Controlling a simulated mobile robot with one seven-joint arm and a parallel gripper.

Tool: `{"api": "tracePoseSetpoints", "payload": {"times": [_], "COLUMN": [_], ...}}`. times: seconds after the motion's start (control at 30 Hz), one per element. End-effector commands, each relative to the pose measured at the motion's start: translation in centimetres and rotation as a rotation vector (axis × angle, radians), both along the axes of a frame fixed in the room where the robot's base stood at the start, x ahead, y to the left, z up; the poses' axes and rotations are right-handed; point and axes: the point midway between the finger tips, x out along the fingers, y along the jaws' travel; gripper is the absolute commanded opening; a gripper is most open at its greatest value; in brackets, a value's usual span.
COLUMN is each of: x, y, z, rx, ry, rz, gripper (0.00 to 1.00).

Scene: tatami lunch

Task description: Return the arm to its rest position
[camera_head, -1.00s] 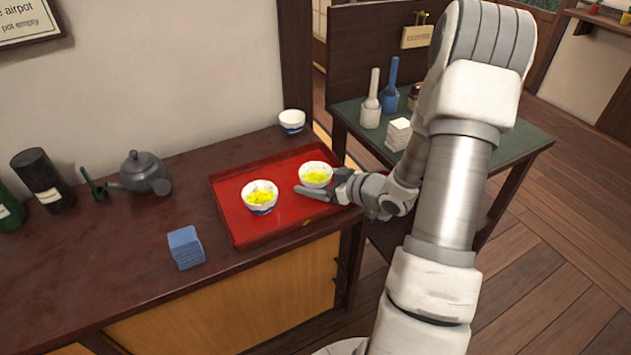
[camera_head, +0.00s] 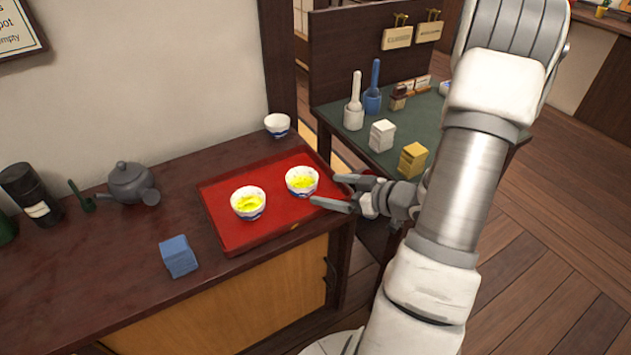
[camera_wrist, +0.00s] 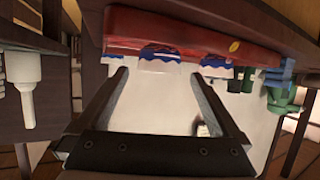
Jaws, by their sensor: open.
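My gripper (camera_head: 338,191) is open and empty at the right edge of the red tray (camera_head: 222,229). Its two dark fingers are spread, and a gap shows between them and the nearer bowl. My arm reaches up from the bottom of the head view and bends back down to the gripper. In the wrist view, my gripper (camera_wrist: 162,85) shows both fingers apart with nothing between them. Two white and blue bowls with yellow-green contents, a right one (camera_head: 302,189) and a left one (camera_head: 248,213), stand upright on the tray.
The dark wooden counter (camera_head: 110,290) holds a grey teapot (camera_head: 132,184), a blue block (camera_head: 179,257) and an empty-looking bowl (camera_head: 277,125). A green-topped table (camera_head: 350,145) with white and yellow stacks stands close behind my gripper. Open floor lies at right.

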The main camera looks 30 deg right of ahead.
Motion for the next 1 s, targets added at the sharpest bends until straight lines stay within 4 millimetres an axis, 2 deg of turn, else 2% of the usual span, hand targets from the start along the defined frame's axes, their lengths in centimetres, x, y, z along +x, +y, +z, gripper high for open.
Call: {"api": "tracePoseSetpoints", "payload": {"times": [0.2,0.77,0.87,1.0], "x": [-1.7,-1.8,-1.3,1.0], "y": [-0.7,-0.8,-0.9,-1.5], "z": [0.8,0.8,1.2,2.6], "rx": [0.001,-0.001,-0.032,-0.168], "ry": [0.0,0.0,0.008,0.049], "rz": [0.0,0.0,-0.007,-0.052], "gripper": [1.0,1.0,1.0,1.0]}}
